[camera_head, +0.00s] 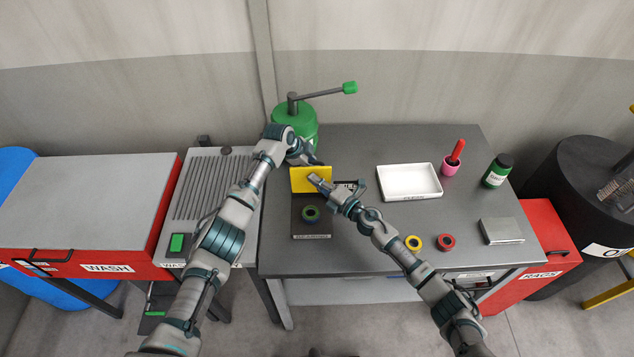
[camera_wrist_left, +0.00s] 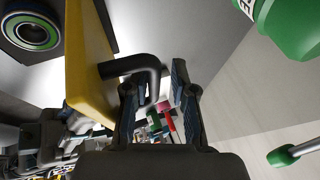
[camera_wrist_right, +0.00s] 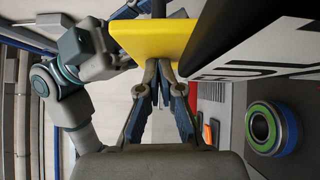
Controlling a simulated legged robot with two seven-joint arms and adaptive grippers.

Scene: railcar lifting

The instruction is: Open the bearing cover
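The yellow cover (camera_head: 316,180) stands upright at the back of a dark box (camera_head: 312,230) on the table. A bearing with green and blue rings (camera_head: 310,213) lies exposed in front of it and shows in the right wrist view (camera_wrist_right: 270,128). My left gripper (camera_wrist_left: 158,88) is behind the cover, fingers apart, with the end of the cover's black handle (camera_wrist_left: 130,64) close to or between them; I cannot tell if they touch. My right gripper (camera_wrist_right: 160,68) has its fingertips together at an edge of the yellow cover (camera_wrist_right: 155,38); contact is hard to judge.
A green press-like device (camera_head: 293,118) stands behind the left gripper.

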